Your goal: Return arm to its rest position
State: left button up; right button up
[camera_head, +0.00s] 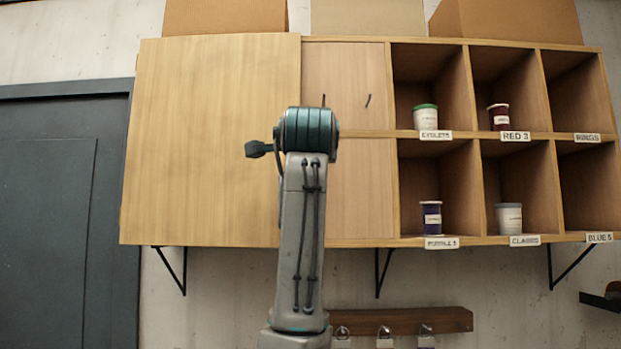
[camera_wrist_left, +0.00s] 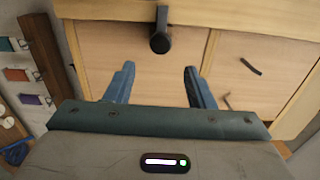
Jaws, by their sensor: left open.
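My arm (camera_head: 303,215) rises upright at the centre of the head view, in front of the wall cabinet. Its teal joint (camera_head: 308,130) hides the gripper there. In the left wrist view my left gripper (camera_wrist_left: 158,68) is open, with two blue-grey fingers spread and nothing between them. A black knob (camera_wrist_left: 160,40) on the cabinet's wooden door lies just beyond the fingertips, apart from them as far as I can tell. A dark knob (camera_head: 256,149) shows left of the teal joint in the head view. My right gripper is not in view.
A large wooden panel (camera_head: 205,130) covers the cabinet's left part. Open cubbies at right hold a green-lidded jar (camera_head: 425,117), red jar (camera_head: 498,117), purple jar (camera_head: 431,215) and grey jar (camera_head: 508,217). A padlock rack (camera_head: 440,320) hangs below. A dark door (camera_head: 60,210) stands left.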

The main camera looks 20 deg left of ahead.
pick_arm(q)
jog(key=shift+s, duration=0.4)
jog(key=shift+f, duration=0.1)
